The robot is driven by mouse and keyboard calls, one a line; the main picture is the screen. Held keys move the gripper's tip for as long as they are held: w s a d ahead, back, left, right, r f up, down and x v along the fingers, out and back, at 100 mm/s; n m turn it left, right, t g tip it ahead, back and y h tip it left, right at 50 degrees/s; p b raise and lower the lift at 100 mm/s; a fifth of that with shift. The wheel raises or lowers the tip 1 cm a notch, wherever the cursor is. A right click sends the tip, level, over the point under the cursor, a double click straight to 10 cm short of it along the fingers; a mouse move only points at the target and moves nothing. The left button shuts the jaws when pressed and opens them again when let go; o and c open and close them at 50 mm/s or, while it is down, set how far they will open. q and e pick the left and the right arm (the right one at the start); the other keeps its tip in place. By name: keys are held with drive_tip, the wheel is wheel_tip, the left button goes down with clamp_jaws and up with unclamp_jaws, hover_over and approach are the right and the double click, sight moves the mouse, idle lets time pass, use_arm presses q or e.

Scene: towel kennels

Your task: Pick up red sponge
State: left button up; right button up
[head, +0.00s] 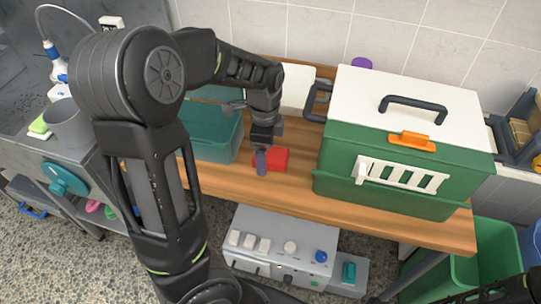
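The red sponge (277,158) lies on the wooden table, between the teal bin and the green kennel. My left arm reaches over the table from the left. My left gripper (261,163) points down at the sponge's left side and covers part of it. From this angle I cannot tell whether its fingers touch the sponge or how far apart they are. A dark part of my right arm shows at the bottom right corner, but its gripper is out of view.
The green kennel (345,150) with a white lid stands close on the right. A teal bin (214,143) stands on the left of the wooden table (300,199). A grey panel unit (275,250) with knobs is below, and a green tub (490,258) is at the right.

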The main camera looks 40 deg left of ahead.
use_arm(q)
drive_tip(key=shift+f, duration=0.3)
idle(0.4)
drive_tip(key=c, duration=1.4)
wheel_tip(320, 180, up, 10)
drive_tip(key=shift+r, duration=0.1)
idle(0.4)
